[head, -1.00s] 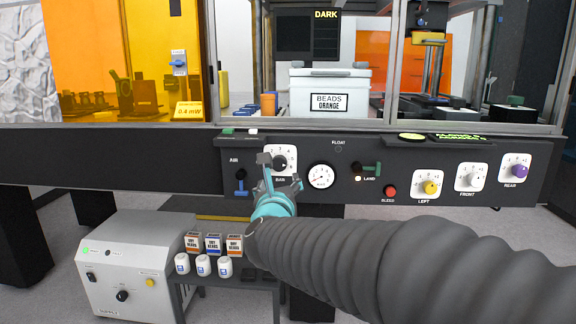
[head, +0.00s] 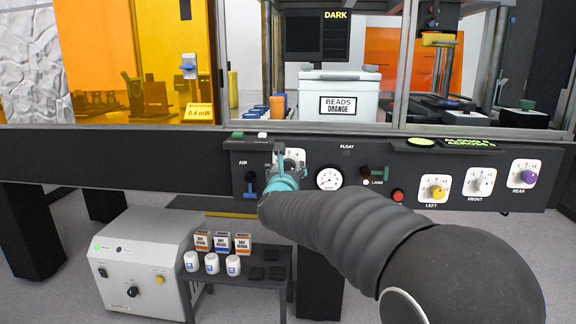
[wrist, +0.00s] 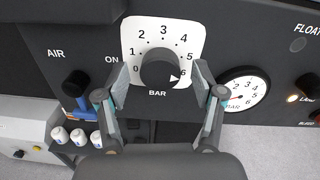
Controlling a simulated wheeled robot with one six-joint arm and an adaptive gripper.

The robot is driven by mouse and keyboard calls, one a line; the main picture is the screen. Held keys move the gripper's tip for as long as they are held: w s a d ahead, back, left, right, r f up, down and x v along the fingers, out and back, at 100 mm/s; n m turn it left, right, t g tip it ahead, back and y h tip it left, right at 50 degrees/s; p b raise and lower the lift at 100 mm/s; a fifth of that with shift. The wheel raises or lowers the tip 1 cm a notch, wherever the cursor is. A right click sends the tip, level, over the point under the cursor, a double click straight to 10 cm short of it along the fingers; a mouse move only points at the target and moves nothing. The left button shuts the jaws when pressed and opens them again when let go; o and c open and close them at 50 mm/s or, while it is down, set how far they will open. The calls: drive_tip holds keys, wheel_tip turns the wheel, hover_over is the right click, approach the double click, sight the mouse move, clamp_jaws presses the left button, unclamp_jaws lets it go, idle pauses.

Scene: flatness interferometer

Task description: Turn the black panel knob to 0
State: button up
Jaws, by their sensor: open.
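The black panel knob (wrist: 160,70) sits on a white dial plate (wrist: 185,32) marked 0 to 6 and labelled BAR. Its white pointer is at the lower right, by the 6. My gripper (wrist: 161,76) is open in the wrist view, with one finger on each side of the knob. I cannot tell whether either finger touches it. In the head view my gripper (head: 280,152) is in front of the dial plate (head: 295,157) and hides most of the knob.
A round gauge (head: 329,178) is just right of the dial. The blue AIR lever (head: 250,190) is to the left. A small table (head: 265,258) with bottles and boxes stands below.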

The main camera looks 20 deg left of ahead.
drive_tip(key=shift+w+a, duration=0.15)
drive_tip(key=shift+w, duration=0.45)
drive_tip(key=c, duration=1.1)
drive_tip(key=shift+c, duration=0.2)
